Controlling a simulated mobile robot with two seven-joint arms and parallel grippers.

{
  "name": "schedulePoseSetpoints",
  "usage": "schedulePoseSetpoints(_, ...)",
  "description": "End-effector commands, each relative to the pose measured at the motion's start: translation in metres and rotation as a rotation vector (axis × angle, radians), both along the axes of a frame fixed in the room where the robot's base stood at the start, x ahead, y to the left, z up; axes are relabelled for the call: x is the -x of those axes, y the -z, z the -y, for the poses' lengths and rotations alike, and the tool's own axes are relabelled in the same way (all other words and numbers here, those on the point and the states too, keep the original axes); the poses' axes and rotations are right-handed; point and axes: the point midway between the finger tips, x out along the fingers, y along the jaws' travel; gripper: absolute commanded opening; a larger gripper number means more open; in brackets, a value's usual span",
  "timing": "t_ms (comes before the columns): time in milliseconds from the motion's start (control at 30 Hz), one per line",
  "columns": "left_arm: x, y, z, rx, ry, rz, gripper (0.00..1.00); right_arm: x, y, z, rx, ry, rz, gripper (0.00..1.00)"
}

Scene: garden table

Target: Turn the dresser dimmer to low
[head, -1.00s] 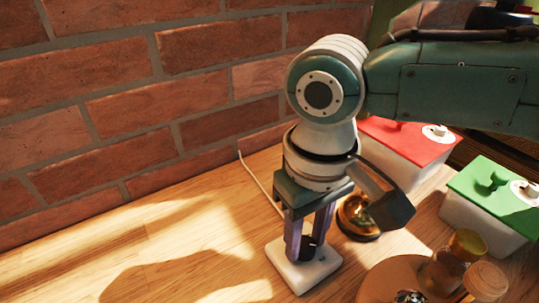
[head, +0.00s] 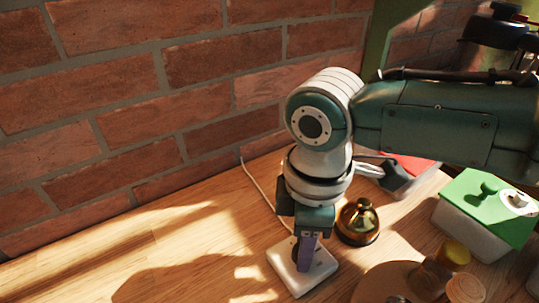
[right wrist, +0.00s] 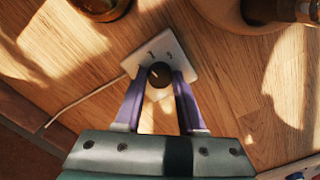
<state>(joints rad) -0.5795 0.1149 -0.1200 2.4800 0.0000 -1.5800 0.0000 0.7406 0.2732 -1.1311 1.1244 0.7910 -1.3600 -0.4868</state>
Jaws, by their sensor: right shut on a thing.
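The dimmer is a white square base (head: 322,268) with a dark round knob (right wrist: 159,75), flat on the wooden table below the brick wall. My right gripper (head: 307,254) points down over it. In the right wrist view its two purple fingers (right wrist: 158,80) are shut on the knob, one on each side. The base shows small dark marks beyond the knob, too small to read. A small light mark shows on the knob. In the head view the knob is mostly hidden by the fingers. My left gripper is not in view.
A brass, dome-like object (head: 358,222) stands close right of the dimmer. A green-lidded box (head: 482,208), a red-lidded box (head: 417,164), a round wooden board (head: 372,285) and jars (head: 455,254) crowd the right. A pale cord (head: 257,184) runs behind. The table left is clear.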

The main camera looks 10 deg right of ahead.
Motion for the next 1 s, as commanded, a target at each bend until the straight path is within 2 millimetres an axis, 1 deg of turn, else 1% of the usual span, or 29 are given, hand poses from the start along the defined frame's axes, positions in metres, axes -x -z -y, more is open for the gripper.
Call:
schedulePoseSetpoints(200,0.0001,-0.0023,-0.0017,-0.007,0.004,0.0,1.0,-0.0001,-0.001,-0.0012,-0.002,-0.204,0.0,0.0)
schedulePoseSetpoints(500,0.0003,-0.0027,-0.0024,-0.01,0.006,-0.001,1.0,-0.0003,-0.001,-0.0014,-0.003,-0.44,0.001,0.0)
schedulePoseSetpoints(733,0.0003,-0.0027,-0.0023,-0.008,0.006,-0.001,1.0,-0.0002,-0.001,-0.0016,-0.004,-0.555,0.001,0.0)
schedulePoseSetpoints(1000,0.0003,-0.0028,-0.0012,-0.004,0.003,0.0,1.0,-0.0002,-0.0012,-0.0017,-0.004,-0.611,0.001,0.0)
